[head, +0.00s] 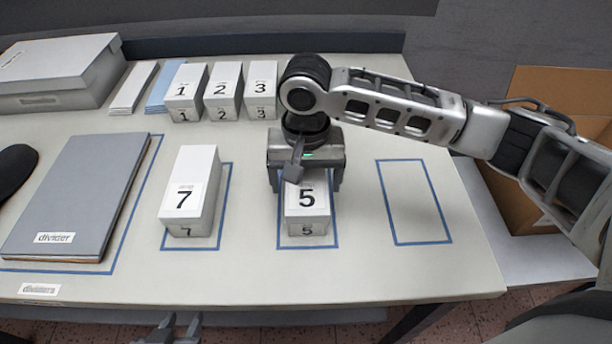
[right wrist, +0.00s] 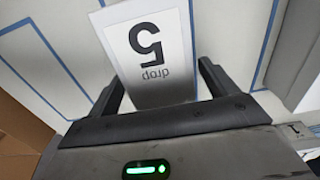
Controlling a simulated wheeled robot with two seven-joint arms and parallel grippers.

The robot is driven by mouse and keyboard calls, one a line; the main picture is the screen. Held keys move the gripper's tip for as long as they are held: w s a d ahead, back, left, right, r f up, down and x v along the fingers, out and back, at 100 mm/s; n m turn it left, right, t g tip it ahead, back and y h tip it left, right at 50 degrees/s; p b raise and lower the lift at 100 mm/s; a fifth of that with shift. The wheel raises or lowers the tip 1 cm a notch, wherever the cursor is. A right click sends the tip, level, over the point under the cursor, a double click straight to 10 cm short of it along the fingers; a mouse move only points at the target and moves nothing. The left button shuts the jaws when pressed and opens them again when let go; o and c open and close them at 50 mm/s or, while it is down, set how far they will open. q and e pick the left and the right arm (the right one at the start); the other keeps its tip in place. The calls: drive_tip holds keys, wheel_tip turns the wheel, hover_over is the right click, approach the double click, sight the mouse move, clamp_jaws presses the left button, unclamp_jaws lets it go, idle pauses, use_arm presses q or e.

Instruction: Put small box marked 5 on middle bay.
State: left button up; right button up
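The small white box marked 5 (head: 307,212) stands upright inside the middle blue-outlined bay (head: 308,243) on the table. My right gripper (head: 306,186) is above and behind it, with one finger on each side and a narrow gap to the box in the head view. The right wrist view shows the box (right wrist: 152,55) between the two spread fingers (right wrist: 160,80); contact is hard to judge there. My left gripper (head: 175,328) is at the bottom edge of the head view, empty, with its fingers apart.
A box marked 7 (head: 184,203) fills the left bay; the right bay (head: 413,205) is empty. Boxes marked 1 (head: 184,92), 2 (head: 222,92) and 3 (head: 261,90) stand behind. A grey divider binder (head: 80,190) lies left. A cardboard box (head: 535,205) is beyond the table's right edge.

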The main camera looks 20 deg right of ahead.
sight(306, 177)
wheel_tip(306, 177, up, 12)
drive_tip(key=shift+r, duration=0.2)
idle(0.4)
idle(0.4)
